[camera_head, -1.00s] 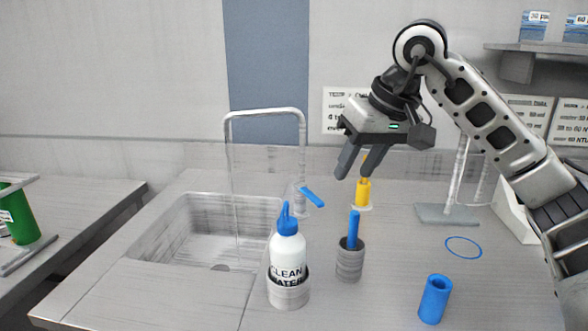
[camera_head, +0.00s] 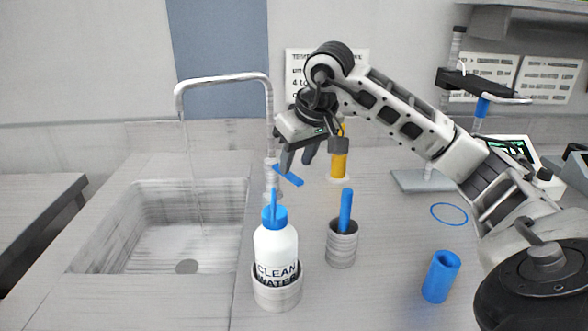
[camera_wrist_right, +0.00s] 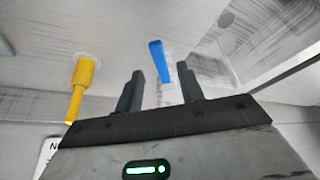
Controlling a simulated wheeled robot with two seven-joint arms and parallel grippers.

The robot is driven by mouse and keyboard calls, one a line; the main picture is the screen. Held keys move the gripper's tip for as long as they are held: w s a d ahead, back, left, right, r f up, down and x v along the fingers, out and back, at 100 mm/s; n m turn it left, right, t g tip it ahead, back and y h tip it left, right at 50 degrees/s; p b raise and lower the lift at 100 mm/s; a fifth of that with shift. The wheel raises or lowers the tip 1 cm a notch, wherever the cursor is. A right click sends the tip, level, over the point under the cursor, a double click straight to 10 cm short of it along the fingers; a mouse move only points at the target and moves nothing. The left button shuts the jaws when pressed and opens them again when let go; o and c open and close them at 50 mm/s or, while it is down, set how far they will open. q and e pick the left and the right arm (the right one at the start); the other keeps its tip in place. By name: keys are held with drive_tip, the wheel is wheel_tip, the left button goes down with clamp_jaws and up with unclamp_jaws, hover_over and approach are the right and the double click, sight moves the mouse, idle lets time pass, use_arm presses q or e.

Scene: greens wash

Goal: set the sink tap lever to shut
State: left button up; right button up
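The sink tap (camera_head: 222,78) is a tall silver arch at the sink's back right. Its blue lever (camera_head: 287,175) sticks out low on the tap's post, slanting down to the right. A thin vertical streak like water hangs below the spout. My right gripper (camera_head: 298,164) is open and empty, with its fingers pointing down at the lever. In the right wrist view the lever (camera_wrist_right: 158,58) appears between and beyond the two fingertips (camera_wrist_right: 160,71); I cannot tell whether they touch it. My left gripper is out of view.
A yellow upright piece (camera_head: 339,160) stands just right of the gripper. In front are a white CLEAN WATER bottle (camera_head: 276,247) in a holder and a grey cup (camera_head: 342,245) with a blue stick. A blue tube (camera_head: 440,277) stands right. The sink basin (camera_head: 165,240) is empty.

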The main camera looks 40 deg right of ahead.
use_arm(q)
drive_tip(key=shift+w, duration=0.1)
use_arm(e)
drive_tip(key=shift+x, duration=1.5)
